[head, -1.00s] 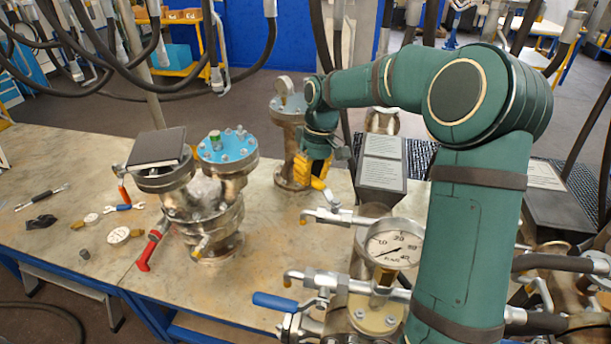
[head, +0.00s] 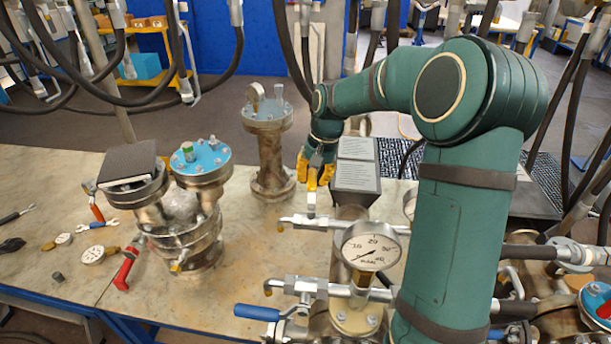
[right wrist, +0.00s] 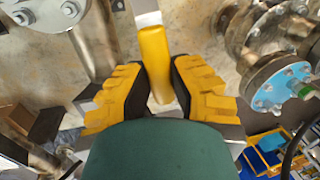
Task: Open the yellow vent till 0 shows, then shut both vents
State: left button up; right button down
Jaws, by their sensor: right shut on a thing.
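My right gripper (head: 316,170) is shut on the yellow vent handle (head: 312,182), in front of the black-and-grey sign block (head: 355,170). In the right wrist view, the yellow handle (right wrist: 155,62) lies between both finger pads (right wrist: 158,85), with its metal stem running up out of frame. The pressure gauge (head: 371,245) stands on the near vessel; its needle appears to point lower left, but the exact reading is too small to tell. A blue-handled valve (head: 257,312) is on the same near vessel. Which other valve is the second vent is unclear. My left gripper is out of view.
A twin-necked vessel (head: 185,235) with a red lever (head: 125,268) stands on the left. A taller flanged vessel (head: 270,150) is behind. Loose gauges and tools lie at the far left. Hoses hang overhead. Bare tabletop (head: 230,290) shows at front centre.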

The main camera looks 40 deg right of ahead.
jog(key=shift+s+d+f+m, duration=0.2)
jog(key=shift+s+d+m, duration=0.1)
jog(key=shift+s+m, duration=0.25)
jog(key=c, duration=0.8)
grip_release()
jog(key=shift+w+d, duration=0.1)
jog(key=shift+r, duration=0.2)
notch_tip(320, 180, up, 12)
jog(key=s+d, duration=0.1)
jog(key=shift+s+d+f, duration=0.2)
jog(key=shift+s+d, duration=0.1)
jog(key=shift+s, duration=0.05)
